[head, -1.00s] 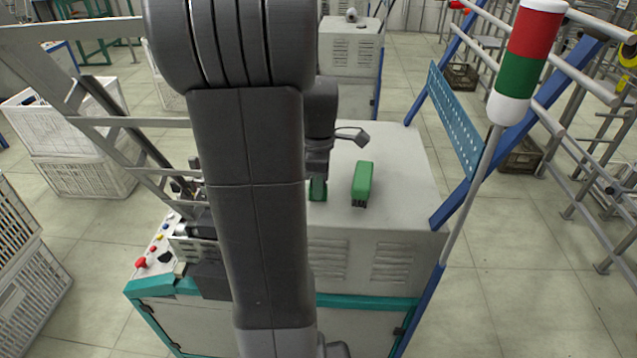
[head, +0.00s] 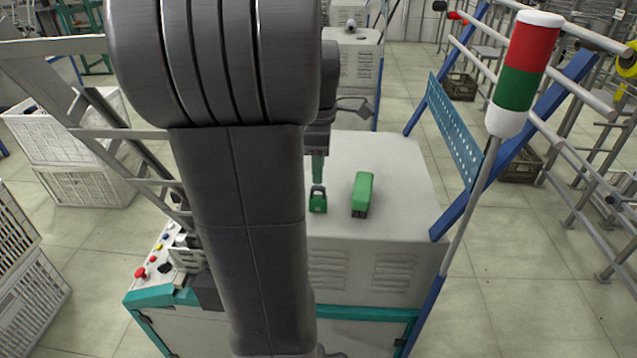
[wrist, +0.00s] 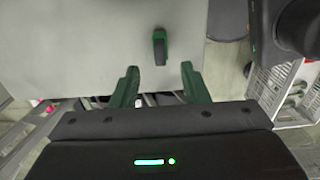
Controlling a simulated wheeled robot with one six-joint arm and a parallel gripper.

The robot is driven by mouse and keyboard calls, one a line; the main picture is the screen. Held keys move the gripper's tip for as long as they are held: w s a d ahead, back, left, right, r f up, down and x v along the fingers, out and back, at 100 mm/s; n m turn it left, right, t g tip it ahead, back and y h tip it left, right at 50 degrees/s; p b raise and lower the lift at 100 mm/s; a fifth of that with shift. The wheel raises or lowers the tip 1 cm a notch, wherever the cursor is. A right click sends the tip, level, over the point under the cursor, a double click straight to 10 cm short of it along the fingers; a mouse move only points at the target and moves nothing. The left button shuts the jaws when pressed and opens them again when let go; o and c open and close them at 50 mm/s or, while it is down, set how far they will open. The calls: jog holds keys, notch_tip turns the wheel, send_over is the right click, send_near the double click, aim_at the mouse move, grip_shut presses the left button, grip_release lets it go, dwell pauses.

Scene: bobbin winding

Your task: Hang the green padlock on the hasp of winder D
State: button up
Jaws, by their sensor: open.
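The green padlock (head: 318,203) stands on the pale top of a teal-trimmed machine (head: 400,165), its dark shackle upward. My gripper (head: 317,182) is just above and behind it in the head view, apart from it. The wrist view shows the green fingers of my gripper (wrist: 160,82) spread open with nothing gripped. Beyond the fingertips there, a small green and dark object (wrist: 160,47) lies on the pale surface; I cannot tell whether it is the padlock. I can make out neither a hasp nor a letter D.
A longer green block (head: 362,194) with a dark end lies right of the padlock. A signal lamp (head: 523,72) and a blue perforated plate (head: 455,130) rise at the right. Control buttons (head: 152,262) are at the left. My arm hides much of the machine's left side.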

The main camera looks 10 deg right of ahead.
jog(key=shift+r, duration=1.8)
jog(key=shift+f, duration=4.2)
